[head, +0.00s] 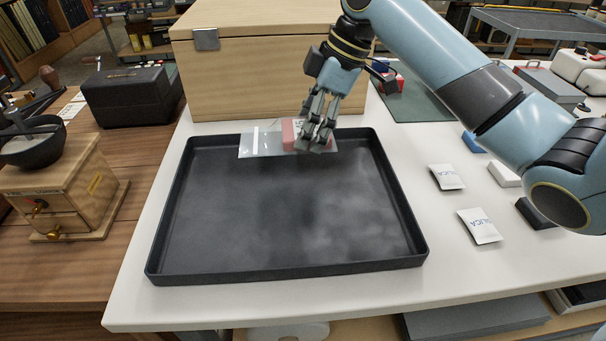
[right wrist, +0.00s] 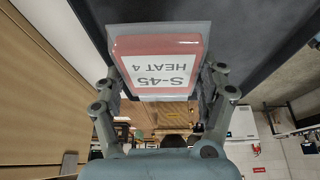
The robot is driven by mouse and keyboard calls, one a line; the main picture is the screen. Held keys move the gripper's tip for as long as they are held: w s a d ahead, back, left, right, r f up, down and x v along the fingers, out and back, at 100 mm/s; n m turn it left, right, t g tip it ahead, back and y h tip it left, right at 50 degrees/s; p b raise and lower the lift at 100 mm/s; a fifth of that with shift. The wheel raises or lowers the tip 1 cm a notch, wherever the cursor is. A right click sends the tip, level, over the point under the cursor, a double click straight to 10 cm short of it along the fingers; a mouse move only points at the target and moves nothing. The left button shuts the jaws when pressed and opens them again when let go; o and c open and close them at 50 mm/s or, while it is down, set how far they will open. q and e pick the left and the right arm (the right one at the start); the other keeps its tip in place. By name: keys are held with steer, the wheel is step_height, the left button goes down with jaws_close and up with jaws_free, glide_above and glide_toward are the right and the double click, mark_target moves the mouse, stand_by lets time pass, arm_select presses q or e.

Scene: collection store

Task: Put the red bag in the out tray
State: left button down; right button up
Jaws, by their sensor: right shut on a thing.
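The red bag (head: 289,134) is a clear flat pouch with a red block and a white label inside. In the right wrist view the bag (right wrist: 160,62) shows the label "S-45 HEAT 4" upside down. My right gripper (head: 318,138) is shut on it, with a finger on either side. The bag hangs over the back part of a black, low-rimmed tray (head: 285,225), apparently above its floor. The tray is otherwise empty. My left gripper is not in view.
A large wooden box (head: 250,75) stands right behind the tray. Silica packets (head: 479,226) and small blocks lie to the right. Another red item (head: 388,83) is on a green mat (head: 425,105). A wooden coffee grinder (head: 65,190) and a black case (head: 132,95) are at left.

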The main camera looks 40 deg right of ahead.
glide_above(300, 195)
steer(key=d, duration=0.2)
step_height(300, 195, down, 3)
steer(key=shift+a+f+p, duration=0.1)
steer(key=shift+a+p, duration=0.05)
steer(key=shift+p, duration=0.2)
steer(key=shift+s+a+f, duration=0.25)
steer(key=shift+s+f, duration=0.1)
steer(key=shift+s, duration=0.05)
step_height(300, 195, down, 3)
steer(key=shift+f, duration=0.45)
steer(key=o, duration=1.3)
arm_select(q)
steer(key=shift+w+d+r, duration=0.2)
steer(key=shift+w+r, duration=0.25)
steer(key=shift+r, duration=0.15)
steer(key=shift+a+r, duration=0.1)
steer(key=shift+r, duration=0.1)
arm_select(e)
steer(key=v, duration=1.2)
